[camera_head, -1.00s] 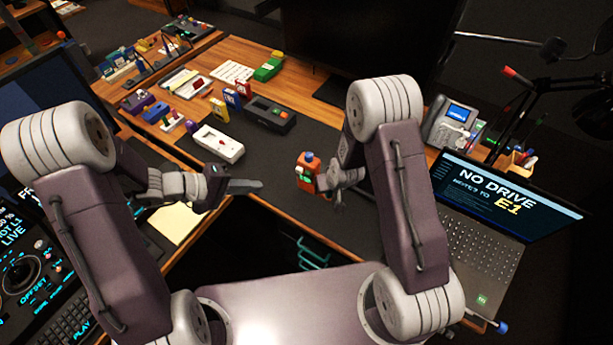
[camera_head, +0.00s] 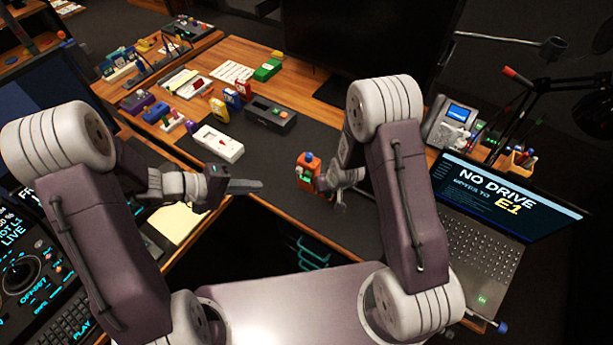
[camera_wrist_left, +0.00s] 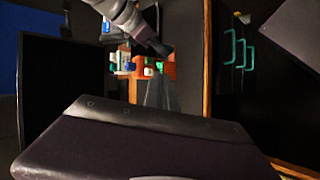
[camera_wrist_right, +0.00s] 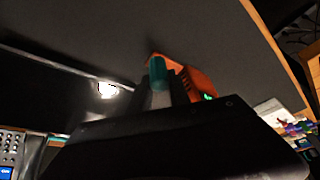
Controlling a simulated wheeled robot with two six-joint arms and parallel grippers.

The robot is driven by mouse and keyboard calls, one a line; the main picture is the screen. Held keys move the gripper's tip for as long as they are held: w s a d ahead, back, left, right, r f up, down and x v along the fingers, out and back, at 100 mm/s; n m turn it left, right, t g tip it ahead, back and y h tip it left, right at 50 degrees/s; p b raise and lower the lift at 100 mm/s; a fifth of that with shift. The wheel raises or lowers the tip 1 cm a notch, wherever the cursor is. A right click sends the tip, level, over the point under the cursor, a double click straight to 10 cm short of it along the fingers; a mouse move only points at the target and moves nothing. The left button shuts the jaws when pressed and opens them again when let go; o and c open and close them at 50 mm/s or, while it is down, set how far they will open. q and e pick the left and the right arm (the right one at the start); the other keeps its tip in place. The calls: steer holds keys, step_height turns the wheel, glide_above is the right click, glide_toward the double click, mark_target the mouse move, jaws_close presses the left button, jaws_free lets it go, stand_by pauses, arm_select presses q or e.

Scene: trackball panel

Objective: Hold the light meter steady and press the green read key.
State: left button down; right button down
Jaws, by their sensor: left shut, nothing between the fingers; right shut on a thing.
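The left wrist view shows the green key (camera_wrist_left: 160,66) just beyond the left fingertips.
A white device (camera_head: 218,144) and a dark grey box (camera_head: 270,115) lie on the mat behind the grippers. A laptop (camera_head: 480,225) stands at the right. A phone (camera_head: 452,122) is at the back right. The mat around the meter is clear.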

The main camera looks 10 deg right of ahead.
mark_target(308, 174)
stand_by(0.5)
arm_select(q)
steer(key=s+d+f, duration=0.3)
steer(key=d+f, duration=0.3)
steer(key=f, duration=0.1)
steer(key=shift+d+f, duration=0.2)
steer(key=shift+d, duration=0.05)
steer(key=w+d, duration=0.5)
steer(key=w, duration=0.1)
steer(key=shift+w+d, duration=0.35)
steer(key=shift+w+d, duration=0.1)
stand_by(1.8)
steer(key=shift+w+d, duration=0.15)
steer(key=shift+w, duration=0.05)
